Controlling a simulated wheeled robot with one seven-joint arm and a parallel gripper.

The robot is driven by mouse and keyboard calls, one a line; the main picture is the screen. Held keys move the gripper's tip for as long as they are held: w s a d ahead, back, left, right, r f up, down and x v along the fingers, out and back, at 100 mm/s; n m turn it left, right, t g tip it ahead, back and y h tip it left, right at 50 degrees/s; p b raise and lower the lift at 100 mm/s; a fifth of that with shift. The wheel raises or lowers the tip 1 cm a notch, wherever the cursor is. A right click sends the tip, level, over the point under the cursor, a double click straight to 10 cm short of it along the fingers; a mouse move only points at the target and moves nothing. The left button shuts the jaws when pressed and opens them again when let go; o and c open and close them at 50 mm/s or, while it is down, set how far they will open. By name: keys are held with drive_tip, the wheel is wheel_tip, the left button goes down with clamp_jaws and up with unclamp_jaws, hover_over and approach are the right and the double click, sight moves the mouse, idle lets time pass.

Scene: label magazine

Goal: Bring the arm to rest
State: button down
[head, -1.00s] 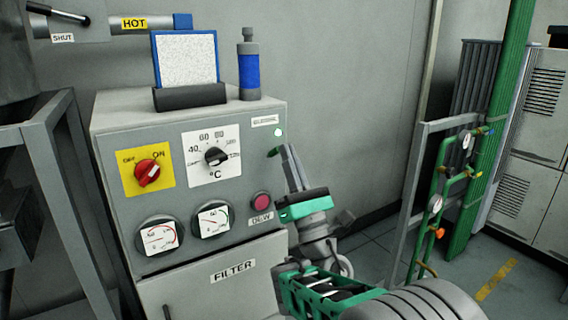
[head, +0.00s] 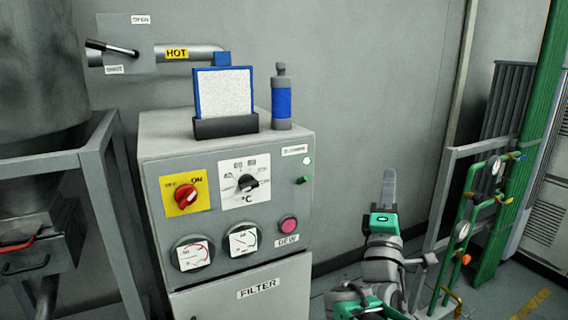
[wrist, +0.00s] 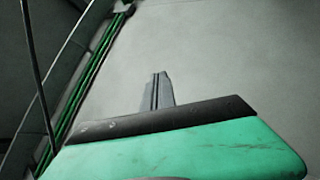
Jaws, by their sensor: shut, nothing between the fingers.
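My gripper (head: 389,186) points upward in the head view, to the right of the grey control cabinet (head: 225,275) and apart from it. Its fingers are together with nothing between them. In the wrist view the closed fingers (wrist: 157,90) stand up beyond the green housing, against a plain grey wall. My arm is folded below it at the lower right of the head view.
The cabinet carries a red switch (head: 186,195), a black dial (head: 247,183), a pink button (head: 288,224) and two gauges. A blue-banded bottle (head: 281,103) and a framed white panel (head: 224,92) stand on top. Green pipes (head: 470,215) rise at the right.

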drive_tip(key=s+d+f+m+g+y+p, duration=0.1)
drive_tip(key=d+f+m+g+y+p, duration=0.3)
drive_tip(key=f+m+g, duration=0.7)
drive_tip(key=s+a+f+m+g+y+p, duration=0.2)
drive_tip(key=s+a+f+g+p, duration=0.1)
drive_tip(key=s+a, duration=0.4)
drive_tip(key=s+a+f+m+g+y+p, duration=0.2)
drive_tip(key=s+a+f+g, duration=0.3)
drive_tip(key=s, duration=0.7)
drive_tip(key=a+m+p, duration=0.1)
drive_tip(key=a, duration=0.1)
drive_tip(key=shift+a+g+y, duration=0.35)
drive_tip(key=shift+g+y, duration=0.05)
